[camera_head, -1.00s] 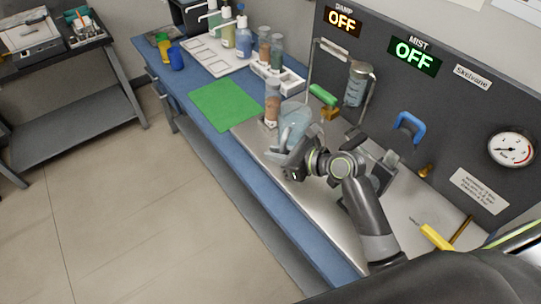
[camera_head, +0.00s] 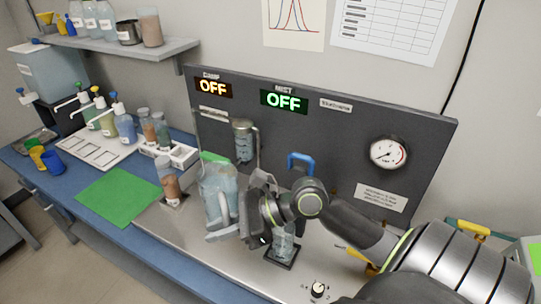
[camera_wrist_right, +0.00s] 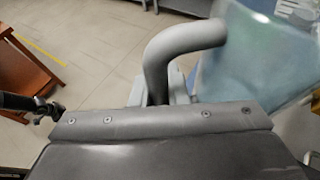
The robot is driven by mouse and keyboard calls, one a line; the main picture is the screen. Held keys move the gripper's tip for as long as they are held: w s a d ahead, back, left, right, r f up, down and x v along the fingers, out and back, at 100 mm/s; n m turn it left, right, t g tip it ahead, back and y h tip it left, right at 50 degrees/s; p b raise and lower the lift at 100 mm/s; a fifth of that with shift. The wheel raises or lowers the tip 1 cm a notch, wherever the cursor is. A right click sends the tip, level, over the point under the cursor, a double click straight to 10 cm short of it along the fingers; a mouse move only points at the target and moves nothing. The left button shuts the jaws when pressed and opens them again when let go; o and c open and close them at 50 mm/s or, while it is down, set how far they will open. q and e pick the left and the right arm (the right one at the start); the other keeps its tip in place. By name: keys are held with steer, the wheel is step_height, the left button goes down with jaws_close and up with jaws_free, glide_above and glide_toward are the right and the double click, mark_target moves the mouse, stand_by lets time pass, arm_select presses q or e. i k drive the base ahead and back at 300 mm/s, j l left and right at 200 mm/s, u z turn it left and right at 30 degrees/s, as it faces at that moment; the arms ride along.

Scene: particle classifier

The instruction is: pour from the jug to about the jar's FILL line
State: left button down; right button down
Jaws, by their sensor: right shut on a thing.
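The translucent pale blue jug (camera_head: 213,185) is in my right gripper (camera_head: 238,212), above the steel worktop. It looks roughly upright. The right wrist view shows the jug (camera_wrist_right: 255,60) at upper right, with its grey curved handle (camera_wrist_right: 180,45) rising behind the gripper edge. A clear jar (camera_head: 284,243) stands on a dark square base (camera_head: 284,262), right of and below the jug, partly behind my right arm. Another jar (camera_head: 170,186), with brown contents, stands left of the jug. No FILL line is readable. My left gripper is not in the head view.
A dark panel (camera_head: 330,140) with two OFF displays and a gauge (camera_head: 389,152) stands behind. A blue hook-shaped handle (camera_head: 301,160) sticks out from it. A green mat (camera_head: 117,198) and a bottle rack (camera_head: 182,153) lie left. A knob (camera_head: 318,289) is at the front.

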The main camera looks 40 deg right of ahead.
mark_target(283, 245)
steer(key=i+z, duration=0.1)
steer(key=z, duration=0.35)
steer(key=i+j+z, duration=0.1)
steer(key=z, duration=0.3)
steer(key=i+j+z, duration=0.1)
steer(key=z, duration=0.35)
steer(key=j+z, duration=0.25)
steer(key=z, duration=0.15)
steer(key=i+j+z, duration=0.1)
steer(key=z, duration=0.35)
steer(key=j+z, duration=0.5)
steer(key=z, duration=0.35)
